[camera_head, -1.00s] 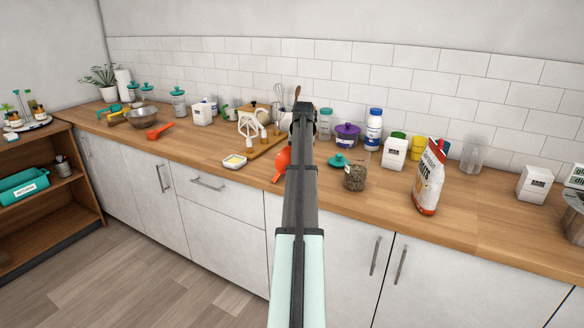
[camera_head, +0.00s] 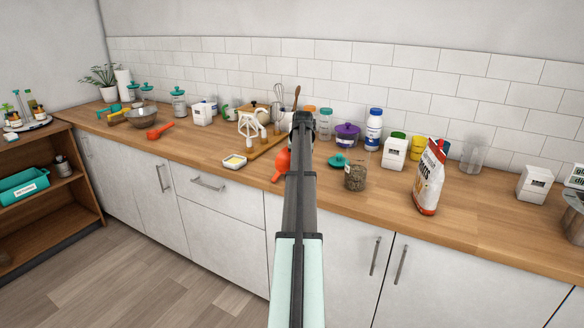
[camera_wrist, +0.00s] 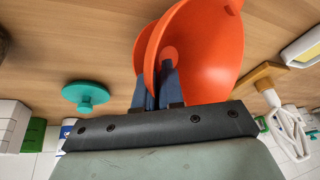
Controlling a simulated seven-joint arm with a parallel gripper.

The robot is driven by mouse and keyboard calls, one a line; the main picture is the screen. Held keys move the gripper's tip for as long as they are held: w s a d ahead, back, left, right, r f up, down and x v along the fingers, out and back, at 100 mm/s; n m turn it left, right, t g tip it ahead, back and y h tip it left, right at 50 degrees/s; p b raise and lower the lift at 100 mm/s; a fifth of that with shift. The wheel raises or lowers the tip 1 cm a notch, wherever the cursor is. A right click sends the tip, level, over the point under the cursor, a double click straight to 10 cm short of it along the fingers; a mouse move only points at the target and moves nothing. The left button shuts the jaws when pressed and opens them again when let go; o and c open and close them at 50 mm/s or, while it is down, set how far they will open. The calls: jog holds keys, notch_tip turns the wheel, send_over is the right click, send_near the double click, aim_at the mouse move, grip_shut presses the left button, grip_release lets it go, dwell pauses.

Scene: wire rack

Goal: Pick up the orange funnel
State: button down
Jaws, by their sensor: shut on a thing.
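The orange funnel (camera_wrist: 208,50) fills the upper middle of the wrist view, close to the camera. My gripper (camera_wrist: 157,84) is shut on it; the dark fingers meet at the funnel's rim, one of them inside the cone. In the head view part of the funnel (camera_head: 282,163) shows just left of my arm, over the front part of the counter. My arm hides the fingers and the rest of the funnel there. I cannot tell whether the funnel still touches the counter.
A teal lid (camera_head: 337,160) and a glass jar of dark grains (camera_head: 355,178) stand close to the right. A white dish with yellow contents (camera_head: 234,161) and a wooden board (camera_head: 262,148) lie to the left.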

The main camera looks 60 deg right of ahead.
notch_tip(320, 180, up, 8)
jog(key=shift+r, duration=0.2)
jog(key=s+d+f+m+t+y, duration=0.1)
jog(key=s+d+f+m+y, duration=0.15)
jog(key=s+d, duration=0.35)
jog(key=w+m+t, duration=0.1)
jog(key=m, duration=0.1)
jog(key=w+a+m+t, duration=0.1)
jog(key=w+m, duration=0.1)
jog(key=m, duration=0.1)
jog(key=w+a+m+t, duration=0.1)
jog(key=m, duration=0.2)
jog(key=shift+w+a+r+t, duration=0.2)
jog(key=shift+w+t, duration=0.1)
jog(key=shift+w, duration=0.05)
jog(key=shift+f, duration=0.1)
jog(key=shift+f, duration=3.15)
